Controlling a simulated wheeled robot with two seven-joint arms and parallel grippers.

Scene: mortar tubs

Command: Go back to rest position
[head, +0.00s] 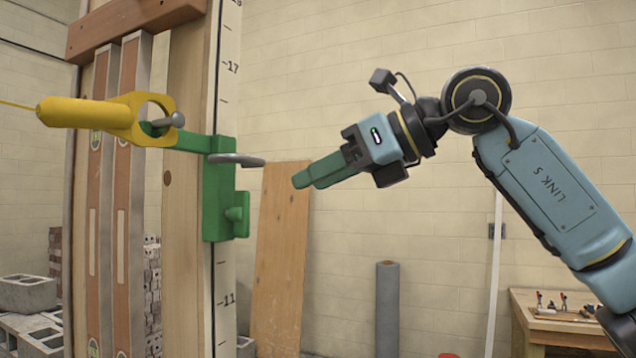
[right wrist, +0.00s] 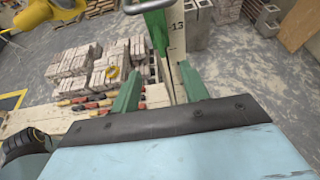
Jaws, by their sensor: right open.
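My right gripper (head: 298,180) has green fingers and points left in the head view, a short way right of the green clamp (head: 218,195). In the right wrist view its two fingers (right wrist: 160,72) are spread with nothing held between them. The clamp sits on a graduated wooden pole (head: 228,85) and has a grey ring on its right side. A yellow holder (head: 90,113) with a yellow line hangs out to the left of the clamp on a green arm. My left gripper is in neither view.
A leaning plank (head: 280,255), a grey roll (head: 387,305) and a workbench with small tools (head: 565,325) stand behind. Concrete blocks (head: 30,293) lie at the left. Brick stacks (right wrist: 85,68) stand on the floor. The space right of the clamp is open.

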